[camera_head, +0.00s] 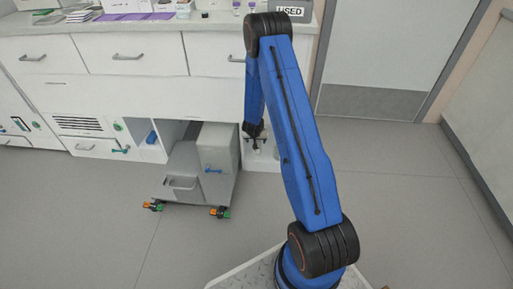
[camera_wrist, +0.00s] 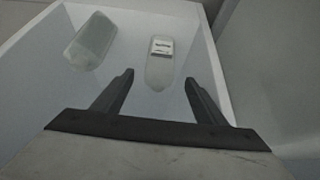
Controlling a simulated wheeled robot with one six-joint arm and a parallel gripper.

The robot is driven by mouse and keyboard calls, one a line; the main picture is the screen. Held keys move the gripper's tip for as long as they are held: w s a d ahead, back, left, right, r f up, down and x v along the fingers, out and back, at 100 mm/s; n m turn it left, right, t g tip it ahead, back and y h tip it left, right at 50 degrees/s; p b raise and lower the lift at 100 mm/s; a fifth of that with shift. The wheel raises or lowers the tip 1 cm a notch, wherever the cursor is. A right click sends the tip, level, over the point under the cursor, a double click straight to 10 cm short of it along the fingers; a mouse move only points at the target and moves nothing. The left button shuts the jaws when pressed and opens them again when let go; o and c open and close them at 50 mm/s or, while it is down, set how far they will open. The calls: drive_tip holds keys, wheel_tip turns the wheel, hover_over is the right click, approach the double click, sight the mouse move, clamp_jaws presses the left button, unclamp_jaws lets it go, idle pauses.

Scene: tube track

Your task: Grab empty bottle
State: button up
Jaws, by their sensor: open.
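In the wrist view, two pale translucent bottles are inside a white open-topped bin (camera_wrist: 222,75). One bottle (camera_wrist: 160,68) is in the middle and carries a small white label with dark print. The other bottle (camera_wrist: 91,42) is at the upper left, tilted, with no label visible. My gripper (camera_wrist: 159,79) is open and empty, its fingers pointing into the bin. The labelled bottle's lower end shows between the fingertips; I cannot tell the gap in depth.
A grey wheeled cart (camera_head: 218,160) stands just left of my gripper under the counter. The white counter (camera_head: 150,27) with drawers is above and behind, with a box marked USED (camera_head: 289,11). The floor (camera_head: 420,190) at the right is clear.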

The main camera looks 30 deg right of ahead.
drive_tip(key=shift+x, duration=4.45)
drive_tip(key=c, duration=1.1)
drive_tip(key=shift+r, duration=0.1)
